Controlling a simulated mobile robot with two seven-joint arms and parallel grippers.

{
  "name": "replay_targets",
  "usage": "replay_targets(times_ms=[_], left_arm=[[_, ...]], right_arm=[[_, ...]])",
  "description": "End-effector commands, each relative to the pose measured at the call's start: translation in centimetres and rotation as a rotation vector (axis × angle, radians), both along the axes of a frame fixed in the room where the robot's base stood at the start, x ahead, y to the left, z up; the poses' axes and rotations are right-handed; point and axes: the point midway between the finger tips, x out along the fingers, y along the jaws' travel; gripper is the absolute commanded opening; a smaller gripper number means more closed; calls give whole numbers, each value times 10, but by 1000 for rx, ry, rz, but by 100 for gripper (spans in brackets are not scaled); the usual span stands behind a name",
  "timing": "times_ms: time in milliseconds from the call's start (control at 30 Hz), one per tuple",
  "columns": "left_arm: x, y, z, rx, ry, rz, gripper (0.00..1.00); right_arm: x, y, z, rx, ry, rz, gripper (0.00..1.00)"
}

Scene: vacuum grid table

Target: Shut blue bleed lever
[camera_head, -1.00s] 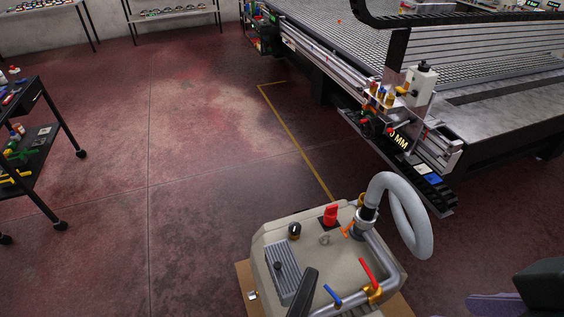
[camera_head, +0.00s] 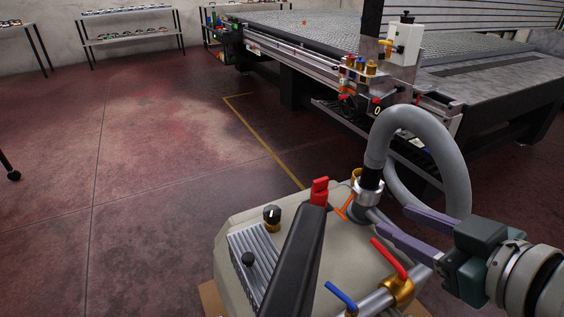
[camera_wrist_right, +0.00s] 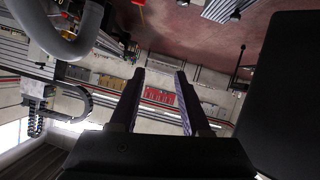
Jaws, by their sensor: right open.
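The blue lever (camera_head: 341,296) is at the bottom of the head view, on the front pipework of the beige pump unit (camera_head: 240,222). It slants from upper left to lower right, and its lower end is at a brass fitting near the picture's edge. My right gripper (camera_head: 394,217) comes in from the right, above and to the right of the lever, with its purple-grey fingers apart beside the grey hose. The fingers also show in the right wrist view (camera_wrist_right: 158,85), with nothing between them. The blue lever does not show there. My left gripper is not in view.
A red lever (camera_head: 389,258) on a brass valve stands between the blue lever and my right gripper. The grey hose (camera_head: 452,160) loops beside my fingers. A black bar (camera_head: 298,250) crosses the unit's top. The large grid table (camera_head: 330,35) is behind; open floor is at left.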

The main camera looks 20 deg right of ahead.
Motion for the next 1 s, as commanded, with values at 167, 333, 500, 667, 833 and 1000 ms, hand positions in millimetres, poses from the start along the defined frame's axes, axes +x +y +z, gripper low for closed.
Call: replay_targets(times_ms=[167,333,500,667,833,1000], left_arm=[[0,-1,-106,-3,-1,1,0],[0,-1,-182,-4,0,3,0],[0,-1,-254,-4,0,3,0],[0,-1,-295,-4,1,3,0],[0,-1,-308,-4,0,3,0],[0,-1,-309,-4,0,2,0]], right_arm=[[4,-8,-98,5,-126,74,47],[2,-13,-165,23,-238,161,47],[-7,-14,-226,49,-333,260,47],[-17,-14,-260,77,-394,334,47],[-22,-13,-269,92,-422,372,47],[-9,-8,-267,96,-430,379,47]])
